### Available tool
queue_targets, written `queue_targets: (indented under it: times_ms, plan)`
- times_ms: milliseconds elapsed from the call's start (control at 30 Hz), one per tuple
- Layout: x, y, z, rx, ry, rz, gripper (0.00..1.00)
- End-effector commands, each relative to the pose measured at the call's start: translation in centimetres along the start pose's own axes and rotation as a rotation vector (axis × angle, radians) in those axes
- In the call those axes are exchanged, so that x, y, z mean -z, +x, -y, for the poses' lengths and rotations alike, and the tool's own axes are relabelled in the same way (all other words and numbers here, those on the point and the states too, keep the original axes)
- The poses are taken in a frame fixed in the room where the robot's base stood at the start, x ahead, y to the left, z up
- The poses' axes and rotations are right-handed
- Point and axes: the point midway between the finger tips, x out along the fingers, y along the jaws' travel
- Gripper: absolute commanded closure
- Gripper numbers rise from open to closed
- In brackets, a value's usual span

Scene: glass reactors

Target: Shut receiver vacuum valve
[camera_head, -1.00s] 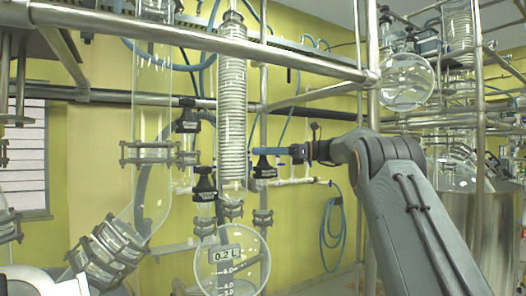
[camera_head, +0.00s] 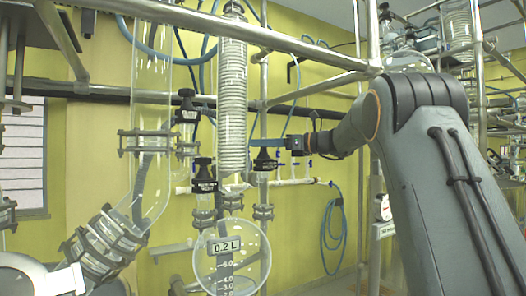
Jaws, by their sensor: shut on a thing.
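Several black-handled valves show on the glassware: one at the upper left (camera_head: 187,112), one above the round glass receiver (camera_head: 203,182), and one on the pipework to the right of the coil (camera_head: 264,163). The receiver (camera_head: 243,262) is marked 0.2 L. My gripper (camera_head: 262,142) reaches in from the right, level, with its blue fingers at the top of the right-hand valve. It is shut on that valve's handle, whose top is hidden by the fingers. Which valve is the receiver vacuum valve cannot be read from labels.
The coiled glass condenser (camera_head: 232,105) stands just left of my gripper. A horizontal steel rail (camera_head: 310,47) crosses above my arm. A white pipe (camera_head: 295,183) with small blue taps runs below it. A blue hose (camera_head: 333,240) hangs on the yellow wall.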

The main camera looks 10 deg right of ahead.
Motion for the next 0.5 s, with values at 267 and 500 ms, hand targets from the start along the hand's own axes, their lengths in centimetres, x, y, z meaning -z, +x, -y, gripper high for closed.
queue_targets:
  times_ms: [267, 500]
  plan:
    - [-0.02, 0.06, -0.18, 0.201, -0.003, 0.004, 0.81]
    - [-0.05, 0.14, -0.12, 0.355, -0.002, 0.004, 0.81]
